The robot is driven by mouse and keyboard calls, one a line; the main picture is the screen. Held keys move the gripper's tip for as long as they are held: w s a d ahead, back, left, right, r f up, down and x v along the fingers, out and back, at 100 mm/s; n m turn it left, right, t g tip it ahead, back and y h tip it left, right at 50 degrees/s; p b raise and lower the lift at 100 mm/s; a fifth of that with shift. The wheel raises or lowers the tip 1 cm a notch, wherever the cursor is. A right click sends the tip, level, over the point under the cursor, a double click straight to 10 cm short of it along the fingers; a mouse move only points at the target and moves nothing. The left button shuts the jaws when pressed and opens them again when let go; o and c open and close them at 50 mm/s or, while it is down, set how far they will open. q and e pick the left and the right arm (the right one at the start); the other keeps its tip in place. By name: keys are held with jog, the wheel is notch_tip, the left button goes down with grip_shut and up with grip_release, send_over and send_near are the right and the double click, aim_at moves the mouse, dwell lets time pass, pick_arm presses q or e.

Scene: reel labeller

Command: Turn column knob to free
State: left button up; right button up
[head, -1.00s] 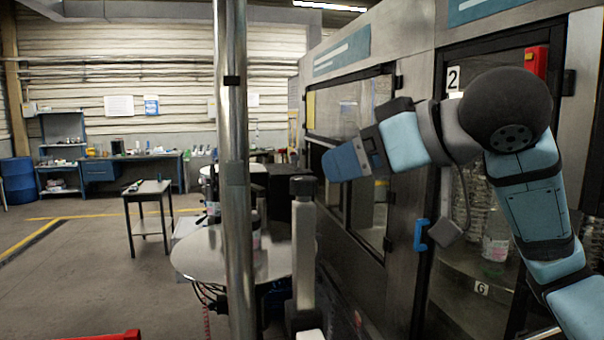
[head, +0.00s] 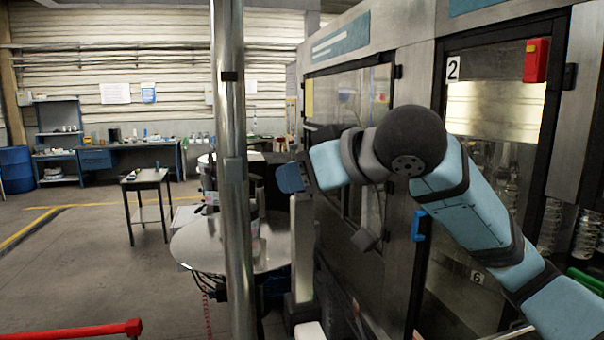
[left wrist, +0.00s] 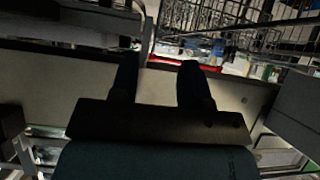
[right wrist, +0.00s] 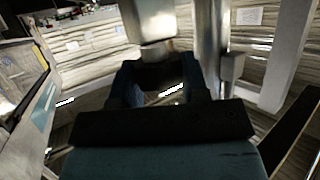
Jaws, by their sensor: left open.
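A grey column (head: 303,240) stands by the round metal table, and its dark knob on top is hidden behind my right gripper (head: 290,178) in the head view. In the right wrist view the column (right wrist: 155,20) comes down from the top edge, and the dark knob (right wrist: 160,72) lies between the two fingers of my right gripper (right wrist: 160,85). Those fingers stand wide apart, one on each side of the knob; contact is not clear. My left gripper (left wrist: 158,85) is open and empty in the left wrist view and out of the head view.
A shiny vertical pole (head: 232,200) stands left of the column, in front of the round table (head: 195,245). The labelling machine, with a blue handle (head: 419,226) and red switch (head: 536,60), runs along the right. A red rail (head: 90,332) is at lower left.

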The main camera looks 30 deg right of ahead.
jog(key=c, duration=0.3)
